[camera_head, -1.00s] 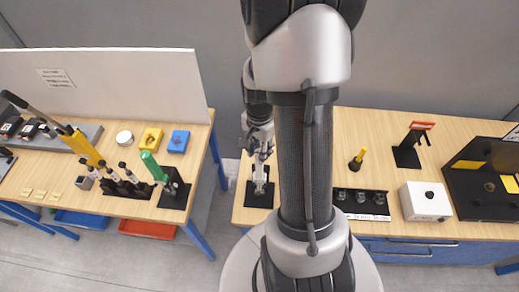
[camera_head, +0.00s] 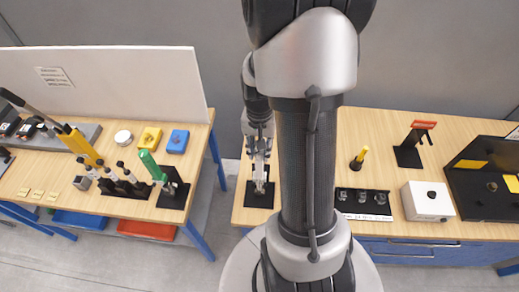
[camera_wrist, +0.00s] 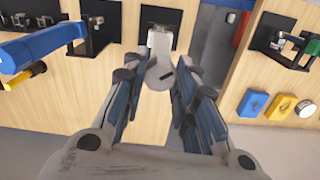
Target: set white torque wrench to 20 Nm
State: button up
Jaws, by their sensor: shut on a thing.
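The white torque wrench (camera_wrist: 160,48) sits at a black plate on the bench and reaches towards my gripper in the wrist view. Its near end is a pale round part with a dark mark. My gripper (camera_wrist: 158,80) is shut on this end, with one blue-grey finger on each side. In the head view, my gripper (camera_head: 260,152) is above the pale wrench (camera_head: 260,178) on its black plate (camera_head: 250,200), left of my arm. The scale and its setting cannot be read.
A blue wrench (camera_wrist: 40,48) lies in a black stand to the left in the wrist view. A green-handled wrench (camera_head: 152,166) stands on the left bench, with yellow (camera_head: 150,138) and blue (camera_head: 178,141) blocks behind it. A floor gap separates the benches.

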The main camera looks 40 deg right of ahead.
jog(key=n+b, duration=0.1)
jog(key=n, duration=0.4)
jog(key=shift+n, duration=0.3)
jog(key=shift+n+b, duration=0.35)
jog(key=shift+n, duration=1.75)
jog(key=o, duration=1)
jog(key=shift+o, duration=0.2)
notch_tip(320, 180, up, 12)
